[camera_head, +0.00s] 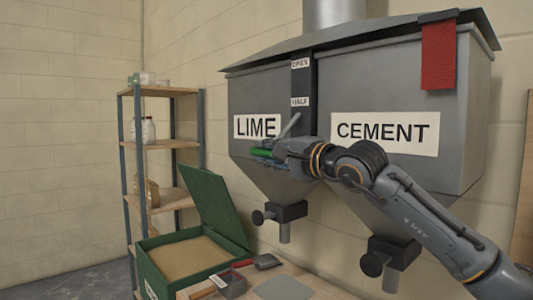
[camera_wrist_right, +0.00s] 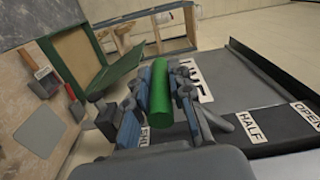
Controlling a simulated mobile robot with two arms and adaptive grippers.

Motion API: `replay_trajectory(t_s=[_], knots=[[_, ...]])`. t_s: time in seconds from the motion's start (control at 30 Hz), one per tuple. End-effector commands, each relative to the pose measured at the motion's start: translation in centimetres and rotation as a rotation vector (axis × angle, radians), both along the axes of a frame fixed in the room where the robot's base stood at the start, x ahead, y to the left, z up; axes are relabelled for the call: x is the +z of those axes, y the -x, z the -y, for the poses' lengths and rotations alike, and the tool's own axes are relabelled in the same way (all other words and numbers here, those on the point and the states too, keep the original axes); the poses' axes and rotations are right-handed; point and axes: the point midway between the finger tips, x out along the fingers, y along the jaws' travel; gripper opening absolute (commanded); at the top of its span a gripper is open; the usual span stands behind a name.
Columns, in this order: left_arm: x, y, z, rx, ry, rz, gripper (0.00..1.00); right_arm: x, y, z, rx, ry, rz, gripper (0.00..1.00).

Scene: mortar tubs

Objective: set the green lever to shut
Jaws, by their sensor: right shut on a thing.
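The lever's green handle (camera_head: 262,152) is in front of the hoppers, just below the LIME sign and lower than the HALF label (camera_head: 300,101). My right gripper (camera_head: 272,153) is shut on it; the handle's end sticks out to the left. In the right wrist view the green handle (camera_wrist_right: 160,92) lies between the two fingers of my right gripper (camera_wrist_right: 160,90). There a partly hidden label that seems to read SHUT (camera_wrist_right: 144,138) shows beside my gripper. The lever's exact setting is hard to tell. My left gripper is out of view.
The OPEN label (camera_head: 300,63) is at the top of the dark strip. A red cloth (camera_head: 438,55) hangs from the CEMENT hopper. Below are outlet valves (camera_head: 284,215) and an open green box (camera_head: 150,255) of sand-coloured material. A shelf (camera_head: 160,144) stands left.

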Motion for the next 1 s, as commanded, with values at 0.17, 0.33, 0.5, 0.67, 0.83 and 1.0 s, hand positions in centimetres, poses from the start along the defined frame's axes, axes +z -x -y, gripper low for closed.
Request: replay_trajectory(t_s=[0.17,0.33,0.5,0.67,0.83,1.0], knots=[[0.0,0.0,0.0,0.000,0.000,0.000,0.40,-0.3,-0.2,0.3,-0.006,0.000,-0.007,0.44],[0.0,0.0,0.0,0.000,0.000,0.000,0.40,-0.2,-0.1,0.2,-0.004,-0.001,-0.004,0.44],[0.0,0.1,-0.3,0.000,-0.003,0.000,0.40,-0.1,0.1,0.3,-0.003,0.000,-0.003,0.44],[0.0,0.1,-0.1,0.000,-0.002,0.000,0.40,0.0,1.3,1.5,-0.004,0.000,0.000,0.44],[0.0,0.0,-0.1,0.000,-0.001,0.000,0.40,-0.2,4.0,3.9,-0.006,0.000,-0.002,0.44],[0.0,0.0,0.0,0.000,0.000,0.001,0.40,-0.3,6.7,6.1,-0.006,0.001,-0.004,0.44]])
